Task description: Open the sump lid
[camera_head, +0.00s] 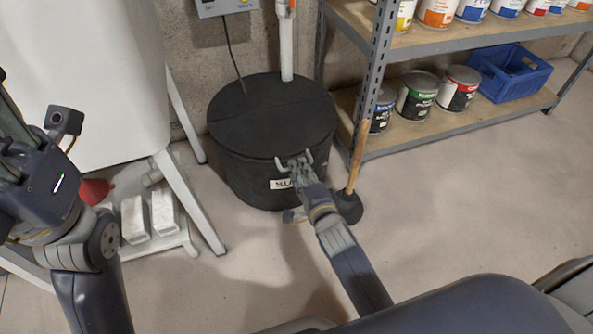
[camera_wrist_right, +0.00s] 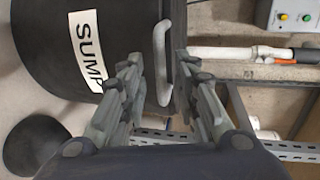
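The sump is a black round tub (camera_head: 245,180) with a flat black lid (camera_head: 265,105), seated level on it in the head view. A grey handle is on the lid's front edge, above the white SUMP label; it shows in the right wrist view (camera_wrist_right: 161,50). My right gripper (camera_head: 294,162) is at the handle. In the right wrist view its fingers (camera_wrist_right: 158,80) are apart, one on each side of the handle, with gaps visible. My left gripper (camera_head: 15,125) is only partly visible at the left edge; its fingertips are not clear.
A plunger (camera_head: 350,195) stands just right of the tub. A metal shelf (camera_head: 440,130) with paint cans and a blue crate (camera_head: 510,72) is at right. A white tank (camera_head: 85,80) on legs is at left. A white pipe (camera_head: 286,45) rises behind the lid. The floor in front is clear.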

